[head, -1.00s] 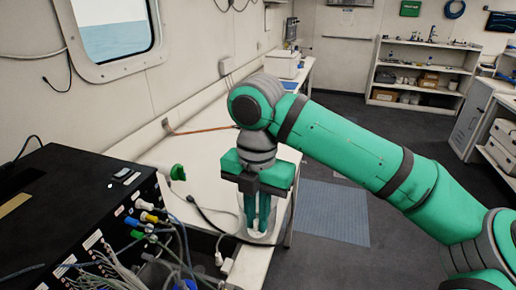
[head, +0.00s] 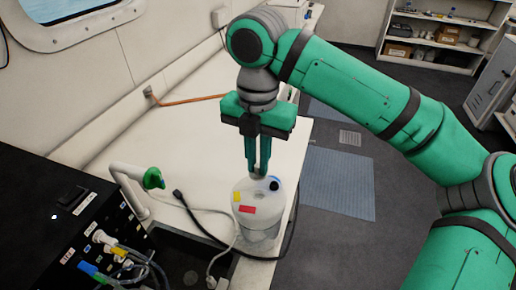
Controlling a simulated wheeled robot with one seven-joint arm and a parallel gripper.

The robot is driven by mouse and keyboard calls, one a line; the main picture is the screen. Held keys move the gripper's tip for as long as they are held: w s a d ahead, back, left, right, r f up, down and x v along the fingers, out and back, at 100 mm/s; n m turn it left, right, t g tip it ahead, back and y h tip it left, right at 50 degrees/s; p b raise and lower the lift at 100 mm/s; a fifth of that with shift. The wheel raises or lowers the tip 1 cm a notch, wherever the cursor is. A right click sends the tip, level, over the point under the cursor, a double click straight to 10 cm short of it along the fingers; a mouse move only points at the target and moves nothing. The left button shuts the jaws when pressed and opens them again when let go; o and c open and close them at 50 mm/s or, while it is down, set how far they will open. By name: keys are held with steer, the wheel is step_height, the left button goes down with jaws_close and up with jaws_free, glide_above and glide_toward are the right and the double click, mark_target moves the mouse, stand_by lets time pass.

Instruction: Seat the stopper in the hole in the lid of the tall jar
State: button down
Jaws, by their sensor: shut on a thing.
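The tall jar (head: 257,238) stands upright near the table's right edge. It has a clear body and a white lid (head: 246,193) with a yellow and a red label. My gripper (head: 258,170) points straight down above the lid, its green fingers shut on a small pale stopper (head: 258,176). The stopper is mostly hidden between the fingertips, at or just above the far part of the lid.
A black box with cables (head: 60,225) stands at the left. A white pipe with a green knob (head: 153,178) rises left of the jar. Cables lie around the jar's base. The white table (head: 190,130) is clear behind it, with an orange cord (head: 185,102) near the wall.

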mark_target(258, 173)
steer(key=shift+f, duration=2.4)
steer(key=shift+s+d, duration=0.1)
steer(key=shift+f, duration=1.4)
steer(key=c, duration=1.7)
jaws_free()
step_height(258, 173, up, 11)
steer(key=shift+f, duration=0.1)
